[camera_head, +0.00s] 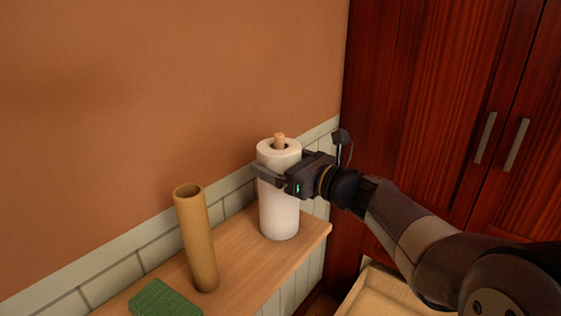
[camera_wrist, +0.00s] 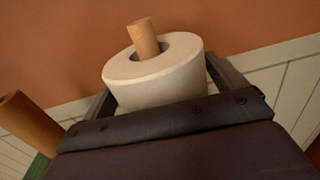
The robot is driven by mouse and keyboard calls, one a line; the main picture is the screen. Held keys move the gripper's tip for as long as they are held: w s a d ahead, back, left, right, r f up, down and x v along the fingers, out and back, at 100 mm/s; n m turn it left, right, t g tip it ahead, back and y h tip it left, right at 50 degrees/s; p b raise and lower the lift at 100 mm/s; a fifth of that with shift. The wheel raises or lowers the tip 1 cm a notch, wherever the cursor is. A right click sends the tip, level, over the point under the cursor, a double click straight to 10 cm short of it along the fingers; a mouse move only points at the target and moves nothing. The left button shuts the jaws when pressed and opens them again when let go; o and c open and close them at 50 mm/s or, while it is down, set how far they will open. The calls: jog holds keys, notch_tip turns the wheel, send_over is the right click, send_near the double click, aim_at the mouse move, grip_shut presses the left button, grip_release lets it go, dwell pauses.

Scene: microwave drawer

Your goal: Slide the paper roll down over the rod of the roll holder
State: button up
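The white paper roll (camera_head: 279,215) stands upright at the far end of the wooden shelf. The wooden rod (camera_head: 280,140) of the roll holder runs through its hollow core, and only a short end sticks out above the top. The roll (camera_wrist: 150,90) and the rod (camera_wrist: 143,38) also show in the wrist view, where the rod leans toward one side of the hole. My gripper (camera_head: 280,163) comes from the right with one finger on each side of the roll's upper part. Both fingers appear to touch it. The holder's base is hidden.
A brown cardboard tube (camera_head: 197,240) stands on the shelf (camera_head: 243,268) left of the roll, beside a green block (camera_head: 163,299). A tiled wall strip (camera_head: 137,264) runs behind. Dark red cabinet doors (camera_head: 440,100) stand right, above a light wooden drawer (camera_head: 380,293).

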jog(key=shift+o, duration=0.7)
jog(key=v, duration=1.1)
jog(key=shift+w+a, duration=0.1)
jog(key=x, duration=1)
jog(key=shift+w+a, duration=0.2)
jog(key=shift+a, duration=0.15)
jog(key=shift+w+r+p, duration=0.15)
jog(key=shift+r+p, duration=0.8)
jog(key=shift+r, duration=0.1)
jog(key=shift+f, duration=0.15)
